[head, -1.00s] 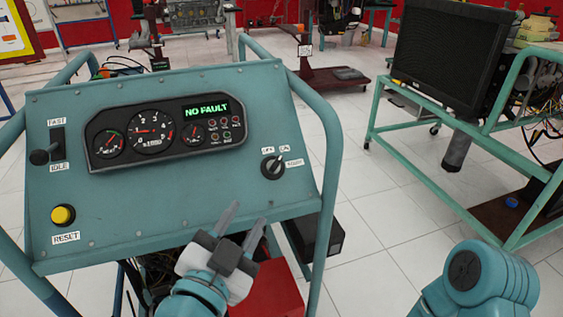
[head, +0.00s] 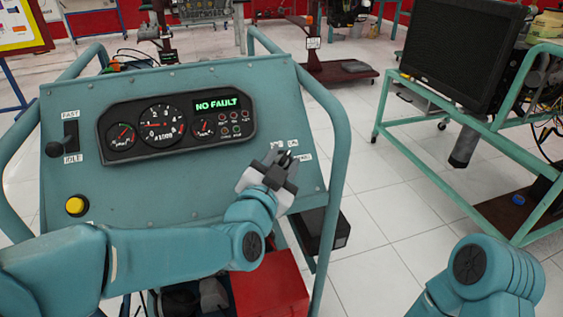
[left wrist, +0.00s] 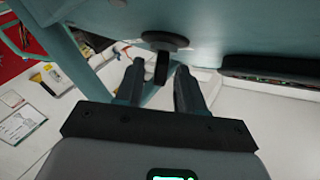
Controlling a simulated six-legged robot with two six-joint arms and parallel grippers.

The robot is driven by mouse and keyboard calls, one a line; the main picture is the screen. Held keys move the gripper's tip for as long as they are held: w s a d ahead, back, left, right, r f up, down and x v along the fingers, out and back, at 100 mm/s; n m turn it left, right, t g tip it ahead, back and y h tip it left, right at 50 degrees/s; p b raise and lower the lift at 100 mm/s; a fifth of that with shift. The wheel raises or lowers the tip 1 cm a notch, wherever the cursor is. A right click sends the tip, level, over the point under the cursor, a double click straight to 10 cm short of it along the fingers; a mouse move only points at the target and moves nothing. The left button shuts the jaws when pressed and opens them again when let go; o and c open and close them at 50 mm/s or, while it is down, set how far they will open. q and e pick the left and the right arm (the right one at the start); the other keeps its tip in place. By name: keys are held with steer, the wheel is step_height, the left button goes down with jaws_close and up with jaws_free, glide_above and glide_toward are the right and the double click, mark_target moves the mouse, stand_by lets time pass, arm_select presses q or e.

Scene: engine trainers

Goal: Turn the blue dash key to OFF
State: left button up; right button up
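The dash key shows in the left wrist view as a dark round switch with a flat tab (left wrist: 162,68), on the blue dash panel (head: 180,195). My left gripper (head: 285,156) is at the key on the panel's right side and covers most of it in the head view. In the left wrist view, the two fingers stand apart on either side of the tab, with a gap showing on each side. The OFF, ON and START labels are partly hidden, and the key's setting cannot be read. My right gripper is out of view; only my right arm shows.
The gauge cluster (head: 150,126) reads NO FAULT. A FAST/IDLE lever (head: 70,136) and a yellow RESET button (head: 76,205) sit on the panel's left. A tubular rail (head: 335,150) runs along the right edge. A green cart (head: 480,127) stands at the right.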

arm_select(q)
jaws_close()
steer(key=shift+d+f+n+t+y+b, duration=0.1)
steer(key=shift+n+t+y+b, duration=0.35)
steer(key=shift+n, duration=0.25)
steer(key=shift+d+f+n+t+y+b, duration=0.15)
steer(key=shift+n+t+y+b, duration=0.2)
steer(key=shift+n+y+b, duration=0.4)
steer(key=shift+s+d+n+t+y, duration=0.1)
steer(key=shift+n+t+y, duration=0.3)
steer(key=shift+n+y, duration=0.75)
steer(key=n+y, duration=0.1)
steer(key=n+y+b, duration=0.1)
steer(key=n+y, duration=0.1)
steer(key=shift+d+r+n, duration=0.15)
steer(key=shift+r+n, duration=0.05)
steer(key=shift+n, duration=0.1)
steer(key=shift+r+n+y, duration=0.15)
steer(key=shift+n+y, duration=1.95)
steer(key=shift+y, duration=0.05)
